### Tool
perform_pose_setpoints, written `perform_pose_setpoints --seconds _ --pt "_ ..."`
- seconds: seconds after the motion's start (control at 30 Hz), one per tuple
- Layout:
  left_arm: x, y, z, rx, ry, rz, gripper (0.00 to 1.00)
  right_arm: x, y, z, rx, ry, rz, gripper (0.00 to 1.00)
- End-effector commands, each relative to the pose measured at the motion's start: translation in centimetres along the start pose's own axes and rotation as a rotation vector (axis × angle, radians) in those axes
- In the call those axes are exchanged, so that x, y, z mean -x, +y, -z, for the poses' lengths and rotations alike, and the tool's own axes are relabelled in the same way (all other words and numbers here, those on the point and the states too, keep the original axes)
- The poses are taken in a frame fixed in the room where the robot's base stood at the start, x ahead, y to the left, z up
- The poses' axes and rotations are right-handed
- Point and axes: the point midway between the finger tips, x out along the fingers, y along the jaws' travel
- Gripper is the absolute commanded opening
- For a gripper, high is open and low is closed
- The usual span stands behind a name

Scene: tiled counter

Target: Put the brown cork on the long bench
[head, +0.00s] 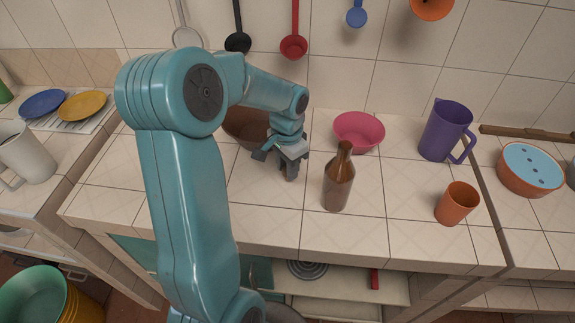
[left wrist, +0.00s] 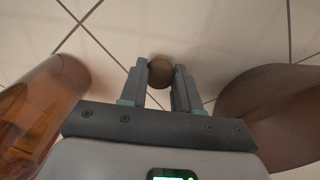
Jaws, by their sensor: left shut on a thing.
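The brown cork (left wrist: 159,71) shows in the left wrist view as a small round brown thing between my left fingertips. My left gripper (left wrist: 161,82) is shut on it, with the fingers against its two sides. In the head view my left gripper (head: 283,163) points down over the middle of the tiled counter (head: 268,222), and the cork is hidden there by the gripper. How far the cork is above the tiles I cannot tell. No separate bench shows apart from the tiled counters. My right gripper is not in view.
A brown bottle (head: 338,180) stands right of the gripper, and a brown bowl (head: 243,124) is close behind it. A pink bowl (head: 359,131), a purple jug (head: 446,130) and an orange cup (head: 457,203) stand farther right. The counter's front left is clear.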

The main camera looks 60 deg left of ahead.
Motion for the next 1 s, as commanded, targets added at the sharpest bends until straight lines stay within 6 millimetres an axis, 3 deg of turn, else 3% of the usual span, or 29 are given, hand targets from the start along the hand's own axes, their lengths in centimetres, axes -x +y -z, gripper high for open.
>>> perform_pose_setpoints --seconds 0.23,0.27,0.3,0.33,0.6,0.73,1.0 --pt "-0.5 0.0 0.0 0.000 0.000 0.000 0.04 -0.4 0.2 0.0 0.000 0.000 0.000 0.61" --pt "-0.3 0.0 0.0 0.000 0.001 0.000 0.38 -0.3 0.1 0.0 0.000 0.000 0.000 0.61" --pt "-0.3 0.0 0.0 0.000 0.000 0.000 0.51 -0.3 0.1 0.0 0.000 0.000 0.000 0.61" --pt "-0.3 0.0 0.0 0.000 0.000 0.000 0.57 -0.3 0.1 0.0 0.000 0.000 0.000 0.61" --pt "-0.2 0.0 0.0 0.000 0.000 0.000 0.57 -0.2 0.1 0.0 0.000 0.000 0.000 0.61" --pt "0.8 0.0 0.1 0.000 0.003 0.002 0.57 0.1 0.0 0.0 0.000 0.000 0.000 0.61" --pt "6.9 0.0 0.1 0.000 0.007 0.003 0.57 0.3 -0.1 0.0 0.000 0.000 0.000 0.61"
